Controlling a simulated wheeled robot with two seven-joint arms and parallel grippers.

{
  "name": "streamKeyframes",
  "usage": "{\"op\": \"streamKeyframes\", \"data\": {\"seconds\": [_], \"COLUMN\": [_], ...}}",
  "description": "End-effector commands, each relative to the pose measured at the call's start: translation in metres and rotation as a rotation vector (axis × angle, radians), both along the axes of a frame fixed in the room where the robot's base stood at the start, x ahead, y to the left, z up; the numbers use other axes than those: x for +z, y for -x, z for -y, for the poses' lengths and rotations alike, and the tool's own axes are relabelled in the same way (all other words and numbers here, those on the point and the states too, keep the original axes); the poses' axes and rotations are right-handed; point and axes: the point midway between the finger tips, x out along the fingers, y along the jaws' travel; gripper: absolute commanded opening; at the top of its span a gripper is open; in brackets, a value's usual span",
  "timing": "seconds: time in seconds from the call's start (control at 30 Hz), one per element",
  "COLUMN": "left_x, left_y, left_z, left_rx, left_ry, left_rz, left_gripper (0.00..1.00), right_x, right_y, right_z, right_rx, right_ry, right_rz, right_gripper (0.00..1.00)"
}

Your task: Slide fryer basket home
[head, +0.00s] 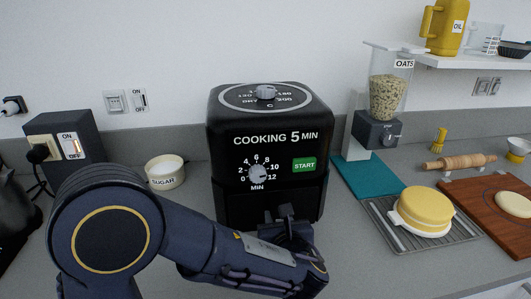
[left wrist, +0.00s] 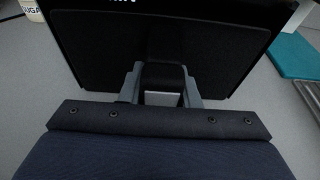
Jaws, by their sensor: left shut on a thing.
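The black air fryer (head: 268,130) stands on the counter in the middle of the head view, with a dial, a green START button and "COOKING 5 MIN" on its front. Its basket front (head: 240,206) is the dark lower panel, also seen in the left wrist view (left wrist: 105,50). The basket appears to sit in the fryer body, but I cannot tell if a small gap is left. My left gripper (head: 286,214) is in front of the panel, shut on the basket handle (left wrist: 163,76). The fingers lie on both sides of the handle. My right gripper is not in view.
A sugar bowl (head: 165,172) stands left of the fryer. To the right are a teal board (head: 362,178), an oats dispenser (head: 385,100), a rack (head: 385,222) with a yellow round item (head: 424,208), and a wooden board (head: 485,205). My left arm covers the front counter.

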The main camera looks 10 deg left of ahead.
Motion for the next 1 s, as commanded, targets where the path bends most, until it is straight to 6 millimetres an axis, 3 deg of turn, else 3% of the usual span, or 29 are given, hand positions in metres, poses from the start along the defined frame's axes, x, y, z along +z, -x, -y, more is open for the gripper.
{"op": "streamKeyframes", "data": {"seconds": [0.17,0.2,0.37,0.7,1.0], "left_x": [0.002,0.002,0.002,0.001,0.015], "left_y": [-0.003,-0.003,-0.002,0.003,0.045], "left_z": [0.000,0.000,0.000,0.002,0.020], "left_rx": [0.000,0.000,-0.001,-0.002,-0.006], "left_ry": [0.000,0.000,0.000,0.000,0.000], "left_rz": [0.006,0.005,0.004,-0.001,0.003], "left_gripper": [0.00,0.34,0.54,0.54,0.54], "right_x": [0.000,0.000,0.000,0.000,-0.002], "right_y": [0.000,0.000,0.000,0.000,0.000], "right_z": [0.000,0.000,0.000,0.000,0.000], "right_rx": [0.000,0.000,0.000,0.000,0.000], "right_ry": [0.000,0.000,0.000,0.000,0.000], "right_rz": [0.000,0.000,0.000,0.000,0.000], "right_gripper": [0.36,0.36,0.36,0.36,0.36]}}
